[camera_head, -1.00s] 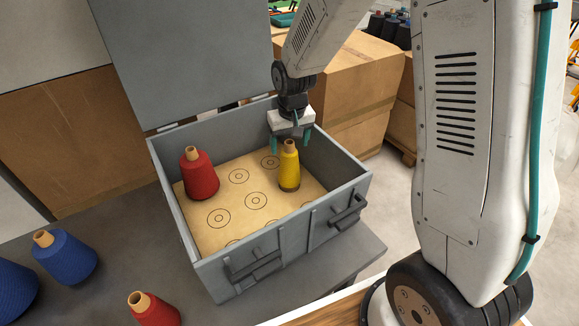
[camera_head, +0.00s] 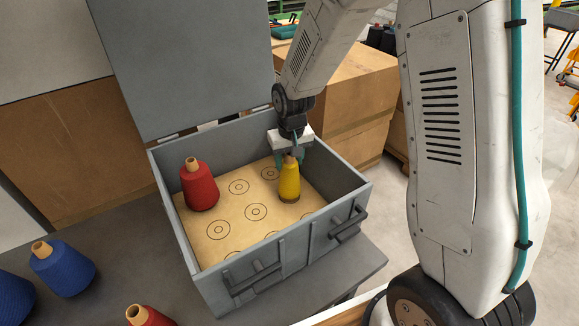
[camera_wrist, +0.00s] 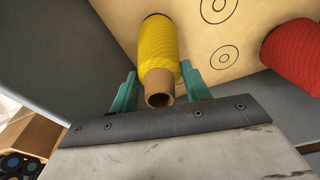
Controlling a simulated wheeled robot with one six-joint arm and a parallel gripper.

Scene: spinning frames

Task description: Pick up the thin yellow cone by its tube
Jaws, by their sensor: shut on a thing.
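The thin yellow cone (camera_head: 289,183) stands upright inside the grey box, near its right wall. Its bare brown tube (camera_wrist: 158,88) sticks out at the top. My gripper (camera_head: 290,156) is above the cone and shut on this tube. In the wrist view, one green finger of my gripper (camera_wrist: 158,72) is on each side of the tube. The cone's base appears to be at the board; I cannot tell any gap below it.
The grey box (camera_head: 185,237) has a raised lid (camera_head: 185,60) and a board (camera_head: 222,215) with printed rings. A thick red cone (camera_head: 199,187) stands at its left, also in the wrist view (camera_wrist: 298,55). Blue cones (camera_head: 63,268) and another red cone (camera_head: 148,317) are outside on the table.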

